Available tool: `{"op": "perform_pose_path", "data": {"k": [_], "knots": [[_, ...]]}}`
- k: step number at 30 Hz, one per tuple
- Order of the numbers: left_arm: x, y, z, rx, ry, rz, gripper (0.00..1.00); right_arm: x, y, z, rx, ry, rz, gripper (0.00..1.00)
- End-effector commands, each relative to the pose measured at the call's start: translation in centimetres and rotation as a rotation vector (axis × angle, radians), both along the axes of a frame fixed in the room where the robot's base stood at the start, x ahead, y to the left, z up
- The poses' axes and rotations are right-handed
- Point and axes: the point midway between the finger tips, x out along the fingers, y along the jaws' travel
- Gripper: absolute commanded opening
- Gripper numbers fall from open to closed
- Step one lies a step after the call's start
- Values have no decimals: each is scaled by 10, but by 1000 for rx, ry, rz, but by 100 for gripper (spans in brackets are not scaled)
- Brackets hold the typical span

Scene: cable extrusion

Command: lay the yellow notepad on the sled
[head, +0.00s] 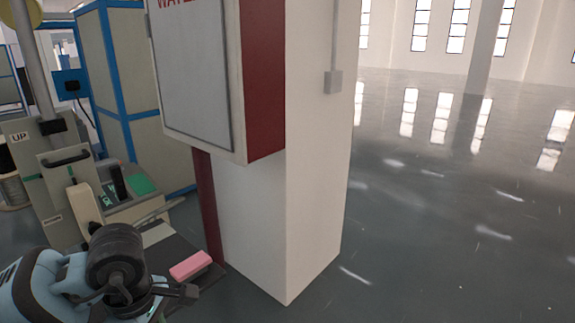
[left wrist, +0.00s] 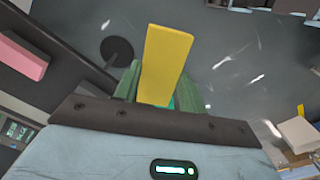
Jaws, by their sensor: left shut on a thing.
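The yellow notepad (left wrist: 168,48) stands out from between the green finger pads of my left gripper (left wrist: 160,88) in the left wrist view. The gripper is shut on its near end, and the far end sticks out free. In the head view my left arm is at the lower left; its dark wrist hides the fingers, and I cannot see the notepad there. I cannot pick out the sled for certain in either view. My right gripper is in neither view.
A pink block (head: 190,265) lies on a dark tabletop (head: 205,287), beside a white pillar (head: 285,220) with a wall cabinet (head: 195,75). A beige machine (head: 62,180) stands at the left. Open floor (head: 440,220) fills the right.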

Motion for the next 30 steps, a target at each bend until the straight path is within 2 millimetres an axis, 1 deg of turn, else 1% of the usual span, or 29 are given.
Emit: {"op": "perform_pose_path", "data": {"k": [1, 18, 24, 30], "knots": [[-3, 0, 4, 2, -4, -82, 19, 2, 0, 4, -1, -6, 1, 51], [-35, -10, 15, 4, 2, -1060, 19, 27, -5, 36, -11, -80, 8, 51], [-44, -12, 17, 2, 4, -1315, 19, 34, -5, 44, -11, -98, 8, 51], [-48, -13, 16, -1, 6, -1433, 19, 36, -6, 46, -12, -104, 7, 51]]}}
